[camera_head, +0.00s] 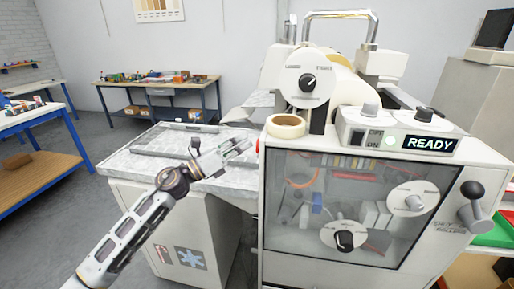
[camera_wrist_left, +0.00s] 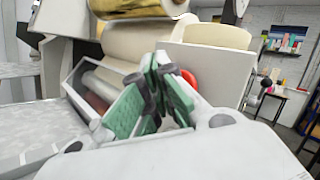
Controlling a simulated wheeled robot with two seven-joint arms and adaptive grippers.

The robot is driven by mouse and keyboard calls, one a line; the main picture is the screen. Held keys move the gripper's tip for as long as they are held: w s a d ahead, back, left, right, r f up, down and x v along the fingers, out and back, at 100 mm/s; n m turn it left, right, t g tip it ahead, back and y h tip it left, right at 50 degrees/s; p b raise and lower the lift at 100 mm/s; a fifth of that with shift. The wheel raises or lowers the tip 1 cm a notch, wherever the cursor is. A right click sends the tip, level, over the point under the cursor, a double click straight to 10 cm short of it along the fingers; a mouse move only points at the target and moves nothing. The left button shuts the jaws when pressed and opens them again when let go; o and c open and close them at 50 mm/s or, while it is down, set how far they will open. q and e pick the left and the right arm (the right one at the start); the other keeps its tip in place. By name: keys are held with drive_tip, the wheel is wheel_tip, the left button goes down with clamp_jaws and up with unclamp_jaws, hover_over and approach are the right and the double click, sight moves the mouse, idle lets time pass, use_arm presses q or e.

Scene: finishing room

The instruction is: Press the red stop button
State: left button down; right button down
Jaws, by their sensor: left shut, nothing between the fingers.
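The red stop button (camera_wrist_left: 189,79) shows in the left wrist view as a rounded red piece just behind and right of my fingertips, partly hidden by them. In the head view only a small red sliver of it (camera_head: 258,146) shows at the left edge of the machine. My left gripper (camera_head: 241,147) is shut and empty, its tips just left of that edge, above the grey side table. In the left wrist view its green-padded fingers (camera_wrist_left: 159,62) come together in front of the machine. I cannot tell whether they touch the button. My right gripper is not in view.
The white machine (camera_head: 355,262) has a clear front window, dials and a lit READY display (camera_head: 429,144). A tape roll (camera_head: 286,126) lies on its top. The speckled side table (camera_head: 139,163) is mostly bare. Workbenches (camera_head: 158,82) stand behind and at the left.

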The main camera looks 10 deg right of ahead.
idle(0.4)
use_arm(q)
drive_tip(key=shift+w+a+b, duration=0.25)
drive_tip(key=shift+a+b, duration=0.15)
drive_tip(key=shift+a, duration=0.4)
drive_tip(key=shift+w+a+b, duration=0.3)
drive_tip(key=shift+a+b, duration=0.05)
drive_tip(key=shift+a, duration=0.5)
drive_tip(key=shift+w+a+b, duration=0.25)
drive_tip(key=shift+a+b, duration=0.15)
drive_tip(key=shift+a, duration=0.4)
